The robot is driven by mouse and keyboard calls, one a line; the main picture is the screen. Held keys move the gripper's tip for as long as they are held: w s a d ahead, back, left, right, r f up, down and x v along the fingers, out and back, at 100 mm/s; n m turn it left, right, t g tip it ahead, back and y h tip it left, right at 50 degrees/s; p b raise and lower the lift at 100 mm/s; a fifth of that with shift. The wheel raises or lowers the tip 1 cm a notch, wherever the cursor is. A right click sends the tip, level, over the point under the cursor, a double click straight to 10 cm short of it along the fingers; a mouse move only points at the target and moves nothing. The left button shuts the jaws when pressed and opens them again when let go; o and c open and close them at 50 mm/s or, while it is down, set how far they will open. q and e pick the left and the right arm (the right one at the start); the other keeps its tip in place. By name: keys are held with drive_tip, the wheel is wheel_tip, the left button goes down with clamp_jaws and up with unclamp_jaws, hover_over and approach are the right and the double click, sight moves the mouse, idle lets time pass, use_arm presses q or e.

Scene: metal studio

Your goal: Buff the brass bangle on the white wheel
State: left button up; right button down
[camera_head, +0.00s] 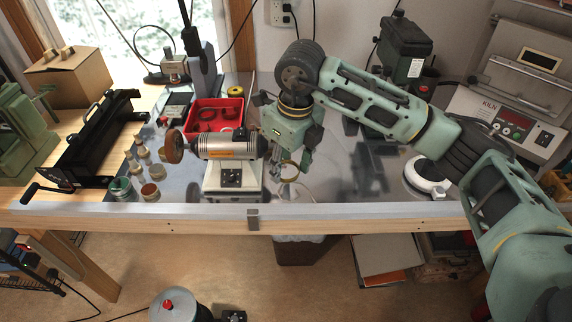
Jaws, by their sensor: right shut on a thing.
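My right gripper (291,158) reaches in from the right and points down beside the right end of the buffing motor (230,147). It is shut on the brass bangle (289,180), a thin yellowish ring that shows just below the fingers, above the metal bench top. The motor has a silver body with an orange label and stands on a pale base. A brown wheel (174,146) is on its left end. Its right end is largely behind my gripper, so I cannot make out the white wheel clearly or tell whether the bangle touches it. My left gripper is not in view.
A round white device (446,185) is on the right, near a kiln (508,125). Bare bench top lies between my gripper and that device.

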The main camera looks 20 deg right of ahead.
drive_tip(key=shift+w+d+b, duration=0.35)
drive_tip(key=shift+w+b, duration=0.05)
drive_tip(key=shift+b, duration=1)
idle(2.5)
drive_tip(key=shift+s, duration=0.1)
